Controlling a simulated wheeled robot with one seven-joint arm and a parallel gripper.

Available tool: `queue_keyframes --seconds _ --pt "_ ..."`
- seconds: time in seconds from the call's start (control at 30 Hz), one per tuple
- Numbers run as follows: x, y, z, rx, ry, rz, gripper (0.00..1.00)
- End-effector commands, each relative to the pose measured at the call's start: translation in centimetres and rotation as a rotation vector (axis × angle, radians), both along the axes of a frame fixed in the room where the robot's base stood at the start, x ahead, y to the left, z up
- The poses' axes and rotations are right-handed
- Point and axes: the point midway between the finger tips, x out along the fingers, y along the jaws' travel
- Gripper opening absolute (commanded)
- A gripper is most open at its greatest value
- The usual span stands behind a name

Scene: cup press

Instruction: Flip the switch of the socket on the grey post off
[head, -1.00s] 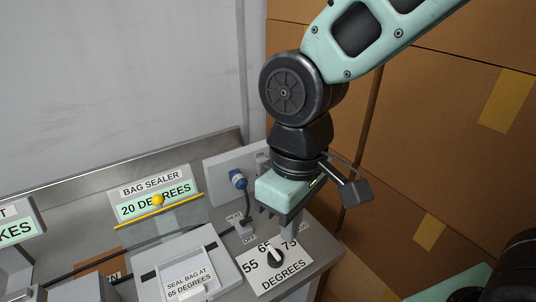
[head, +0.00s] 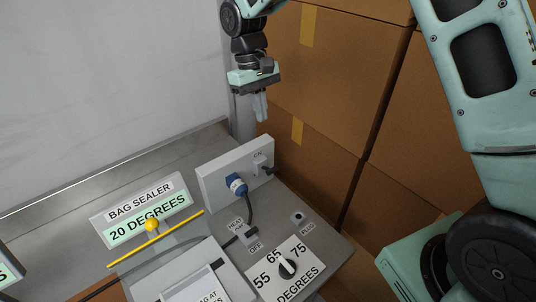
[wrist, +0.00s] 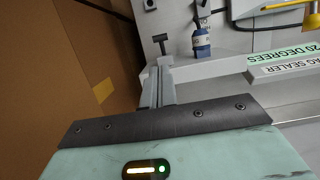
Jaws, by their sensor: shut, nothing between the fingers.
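The socket sits on a low, light grey upright block (head: 212,177) at the back of the bench. A blue plug (head: 237,185) with a dark cable is in its face; the plug also shows in the wrist view (wrist: 201,40). The switch (head: 262,163), right of the plug under an ON label, has a dark lever (head: 268,171) sticking out. A dark T-shaped piece, apparently this lever, shows just beyond my fingertips in the wrist view (wrist: 163,41). My gripper (head: 260,117) is shut and empty, pointing down, above and behind the block's right end, apart from it.
Stacked cardboard boxes (head: 330,95) stand close on the right.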

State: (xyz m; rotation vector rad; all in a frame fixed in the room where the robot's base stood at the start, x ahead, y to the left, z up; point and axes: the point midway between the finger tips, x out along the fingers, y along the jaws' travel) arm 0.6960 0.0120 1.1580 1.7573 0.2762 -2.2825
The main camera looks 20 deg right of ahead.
Motion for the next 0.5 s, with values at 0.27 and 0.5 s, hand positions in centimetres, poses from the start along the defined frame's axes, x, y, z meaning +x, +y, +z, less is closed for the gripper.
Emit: queue_keyframes --seconds 0.27,0.5 --pt "-0.1 0.0 -0.3 0.000 0.000 0.001 0.00" --pt "-1.0 -0.3 -3.3 -0.001 0.005 0.002 0.00"
